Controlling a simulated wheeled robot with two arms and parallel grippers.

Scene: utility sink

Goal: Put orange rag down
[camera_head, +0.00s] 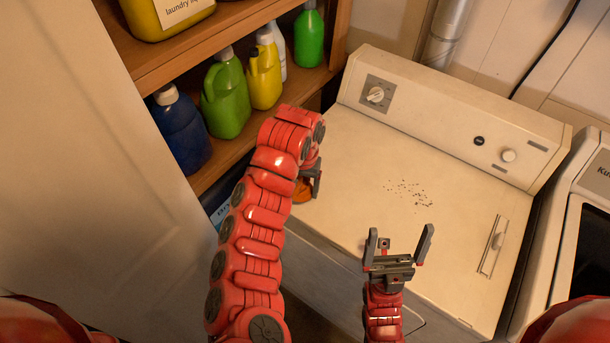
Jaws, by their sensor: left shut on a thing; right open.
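My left gripper (313,178) is shut on the orange rag (302,191) at the left edge of the white washing machine top (350,200). Only a small part of the rag shows, because my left arm and gripper hide the rest. I cannot tell whether the rag touches the machine top. My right gripper (398,245) is open and empty, over the front part of the machine top.
Dark specks (409,191) lie on the machine top. A wooden shelf (225,150) at the left holds a blue jug (182,132), a green jug (226,97) and a yellow jug (264,77). Another appliance (575,230) stands at the right. The machine's middle is clear of large objects.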

